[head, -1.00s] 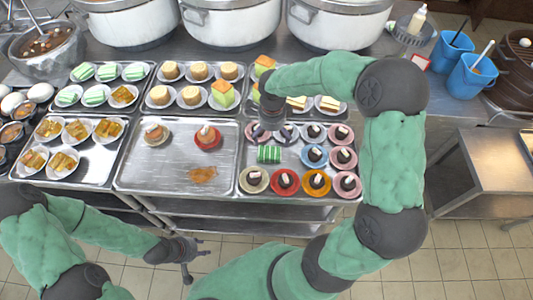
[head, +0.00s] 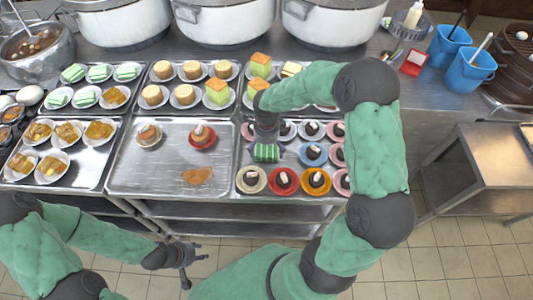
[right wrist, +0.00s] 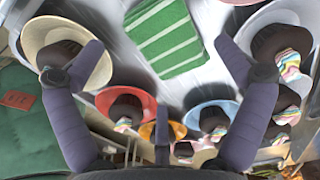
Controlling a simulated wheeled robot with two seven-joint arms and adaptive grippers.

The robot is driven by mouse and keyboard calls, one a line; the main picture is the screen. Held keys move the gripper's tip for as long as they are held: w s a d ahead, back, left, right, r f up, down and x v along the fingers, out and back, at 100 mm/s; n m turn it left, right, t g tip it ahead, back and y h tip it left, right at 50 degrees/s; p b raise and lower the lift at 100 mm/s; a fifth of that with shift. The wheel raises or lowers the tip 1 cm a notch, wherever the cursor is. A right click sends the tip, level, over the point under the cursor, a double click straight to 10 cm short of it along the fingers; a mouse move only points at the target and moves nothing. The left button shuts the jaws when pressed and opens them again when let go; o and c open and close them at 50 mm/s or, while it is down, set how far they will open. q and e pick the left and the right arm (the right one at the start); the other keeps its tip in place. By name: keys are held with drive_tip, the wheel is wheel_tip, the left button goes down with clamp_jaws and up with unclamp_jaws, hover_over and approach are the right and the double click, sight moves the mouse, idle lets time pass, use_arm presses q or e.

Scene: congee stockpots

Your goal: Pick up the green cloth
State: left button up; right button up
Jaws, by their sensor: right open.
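The green cloth (head: 266,152), folded with white stripes, lies on the right metal tray among small saucers of dark cakes. My right gripper (head: 265,143) is just above and behind it. In the right wrist view the cloth (right wrist: 165,38) lies between the spread fingers of my right gripper (right wrist: 160,52), slightly beyond their tips, and no finger clearly touches it. My right gripper is open and empty. My left gripper (head: 192,262) hangs in front of the counter, low over the tiled floor, with its fingers spread and nothing in them.
Saucers crowd the cloth, including a red one (head: 284,181) and a blue one (head: 314,155). The middle tray (head: 160,180) holds two small plates and a brown spill. Large stockpots (head: 228,22) stand behind. Blue buckets (head: 470,72) stand at the right.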

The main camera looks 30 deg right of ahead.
sight(266, 153)
wheel_tip(266, 153, down, 3)
drive_tip(key=shift+w+f+b, duration=0.1)
drive_tip(key=shift+b, duration=0.2)
drive_tip(key=c, duration=1)
drive_tip(key=shift+r, duration=0.5)
wheel_tip(266, 153, up, 2)
drive_tip(key=shift+r+p, duration=0.15)
drive_tip(key=shift+p, duration=0.45)
drive_tip(key=s+a+r, duration=0.3)
drive_tip(key=s+a+r+p, duration=0.1)
drive_tip(key=s+a+r, duration=0.2)
drive_tip(key=a, duration=0.1)
drive_tip(key=s+a+r+p, duration=0.1)
drive_tip(key=s+a+r, duration=0.2)
drive_tip(key=a+r, duration=0.1)
drive_tip(key=shift+f, duration=0.1)
